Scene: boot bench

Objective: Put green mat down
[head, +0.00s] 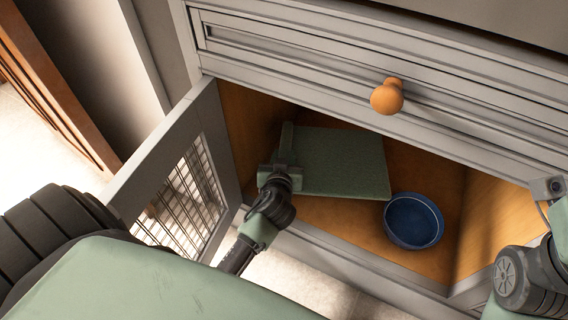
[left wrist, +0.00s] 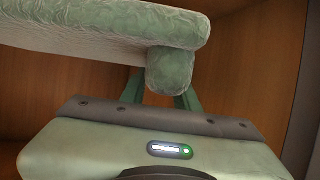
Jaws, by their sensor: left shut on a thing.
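The green mat (head: 345,162) is inside the open cabinet, spread out flat. It lies at or over the wooden cabinet floor; I cannot tell whether it touches. My left gripper (head: 284,150) reaches in through the cabinet opening and is shut on the mat's left edge. In the left wrist view the mat (left wrist: 105,28) fills the upper left, and a rounded green part of it sits at the fingers of my left gripper (left wrist: 160,92). The fingertips are partly hidden. My right arm shows at the right edge of the head view, but its gripper is out of sight.
A blue bowl (head: 413,220) stands on the cabinet floor (head: 345,222), right of and in front of the mat. The barred cabinet door (head: 186,185) is open at left. A drawer with an orange knob (head: 387,96) is above the opening.

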